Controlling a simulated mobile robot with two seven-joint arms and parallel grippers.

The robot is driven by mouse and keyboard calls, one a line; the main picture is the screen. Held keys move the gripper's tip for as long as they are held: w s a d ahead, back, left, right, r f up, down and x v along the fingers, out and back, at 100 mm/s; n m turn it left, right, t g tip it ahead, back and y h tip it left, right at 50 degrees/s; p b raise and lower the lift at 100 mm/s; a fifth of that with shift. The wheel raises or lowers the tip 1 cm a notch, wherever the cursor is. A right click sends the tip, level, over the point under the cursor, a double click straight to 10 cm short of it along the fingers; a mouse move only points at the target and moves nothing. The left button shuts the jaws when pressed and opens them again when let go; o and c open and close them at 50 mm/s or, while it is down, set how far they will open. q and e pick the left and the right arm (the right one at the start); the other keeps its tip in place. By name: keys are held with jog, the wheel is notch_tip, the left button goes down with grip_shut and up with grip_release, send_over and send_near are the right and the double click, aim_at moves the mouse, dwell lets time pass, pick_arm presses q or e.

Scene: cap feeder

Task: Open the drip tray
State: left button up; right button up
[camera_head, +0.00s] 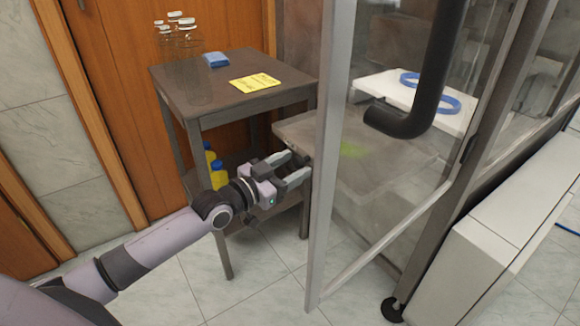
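A flat grey tray-like panel (297,132), which looks like the drip tray, sticks out to the left of the glass door's frame. It continues behind the glass, where a green patch shows on it. My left gripper (302,167) is just below and in front of this panel's left end, beside the door frame. Its two fingers are apart with nothing visible between them. I cannot tell whether a finger touches the panel or the frame. My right gripper is not in view.
A glass door (318,200) with a grey frame stands right of my gripper. A dark side table (215,95) holds glassware, a blue packet (215,59) and a yellow note (255,82). Yellow bottles (218,178) stand on its lower shelf. A thick black pipe (428,95) and blue ring (447,101) show at right.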

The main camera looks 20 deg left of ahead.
pick_arm(q)
jog(key=shift+s+a, duration=0.15)
jog(key=shift+s, duration=0.05)
jog(key=p+v, duration=0.2)
jog(key=v, duration=0.4)
jog(key=shift+s, duration=0.3)
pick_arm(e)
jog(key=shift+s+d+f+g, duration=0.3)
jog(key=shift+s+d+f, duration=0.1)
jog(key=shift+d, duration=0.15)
pick_arm(q)
jog(key=shift+a, duration=0.1)
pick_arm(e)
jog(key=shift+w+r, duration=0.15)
